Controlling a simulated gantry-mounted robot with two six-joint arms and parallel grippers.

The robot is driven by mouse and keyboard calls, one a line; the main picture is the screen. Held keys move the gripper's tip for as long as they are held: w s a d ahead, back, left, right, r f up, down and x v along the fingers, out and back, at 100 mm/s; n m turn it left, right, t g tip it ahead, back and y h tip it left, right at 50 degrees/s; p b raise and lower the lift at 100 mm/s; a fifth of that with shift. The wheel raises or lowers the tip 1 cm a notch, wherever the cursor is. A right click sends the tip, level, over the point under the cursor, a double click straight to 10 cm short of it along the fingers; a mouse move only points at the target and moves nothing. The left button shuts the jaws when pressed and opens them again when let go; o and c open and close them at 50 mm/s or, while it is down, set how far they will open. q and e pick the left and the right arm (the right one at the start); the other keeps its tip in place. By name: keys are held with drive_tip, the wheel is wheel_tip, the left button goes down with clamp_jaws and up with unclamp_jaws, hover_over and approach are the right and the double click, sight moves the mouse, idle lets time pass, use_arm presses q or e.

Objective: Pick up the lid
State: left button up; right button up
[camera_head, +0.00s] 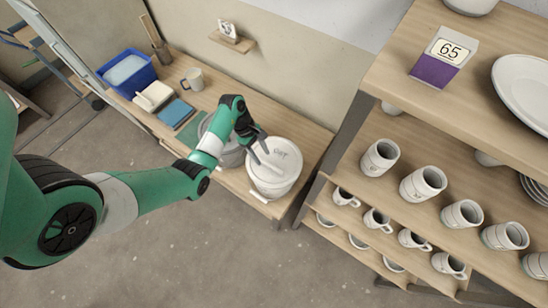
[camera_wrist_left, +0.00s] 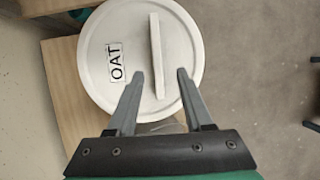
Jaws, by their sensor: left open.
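A white round lid (camera_head: 274,160) marked OAT sits on a white bucket (camera_head: 273,188) near the right end of the wooden bench. In the left wrist view the lid (camera_wrist_left: 105,40) has a raised white bar handle (camera_wrist_left: 156,50) across it. My left gripper (camera_head: 262,157) is open over the lid. In the left wrist view its two fingers (camera_wrist_left: 160,74) point at the handle, one on each side of its near end. I cannot tell whether the fingers touch the lid. My right gripper is not in view.
A grey bucket (camera_head: 232,156) stands beside the white one, partly behind my left arm. A mug (camera_head: 193,79), a blue tub (camera_head: 128,72) and cloths lie farther left on the bench. A shelf with several mugs (camera_head: 423,183) stands close on the right.

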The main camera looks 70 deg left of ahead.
sight(266, 162)
use_arm(q)
drive_tip(key=b+x, duration=0.1)
drive_tip(key=x, duration=0.3)
drive_tip(key=shift+w+f, duration=0.15)
drive_tip(key=shift+f, duration=0.05)
drive_tip(key=shift+f, duration=0.15)
clamp_jaws()
